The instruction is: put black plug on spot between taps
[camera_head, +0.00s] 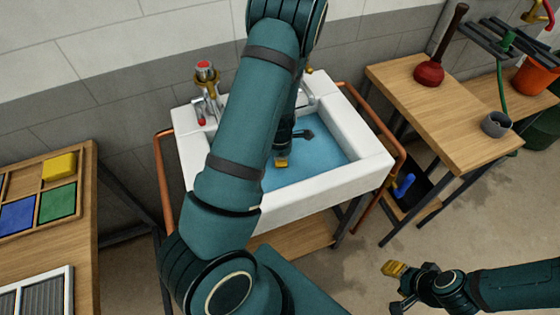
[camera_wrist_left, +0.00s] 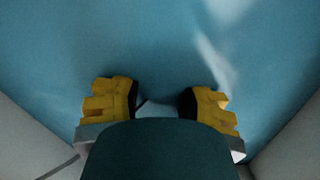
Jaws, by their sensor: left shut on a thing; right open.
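My left arm crosses the white sink (camera_head: 365,172), and my left gripper (camera_head: 282,161) is low in its blue basin. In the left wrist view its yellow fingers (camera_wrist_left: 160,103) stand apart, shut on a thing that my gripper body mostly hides. I take it to be the black plug, but its shape cannot be made out. The left tap (camera_head: 206,92), with a red top, stands on the sink's back ledge. The right tap (camera_head: 308,98) is partly behind my arm. The spot between the taps is hidden by my arm. My right gripper (camera_head: 397,287) is open and empty, above the floor at lower right.
Copper pipes (camera_head: 163,185) flank the sink. A wooden bench (camera_head: 435,100) at right holds a red plunger (camera_head: 430,72) and a grey cup (camera_head: 496,124). At left, a table carries a tray with a yellow block (camera_head: 59,166), plus blue and green ones. Floor between sink and right bench is partly clear.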

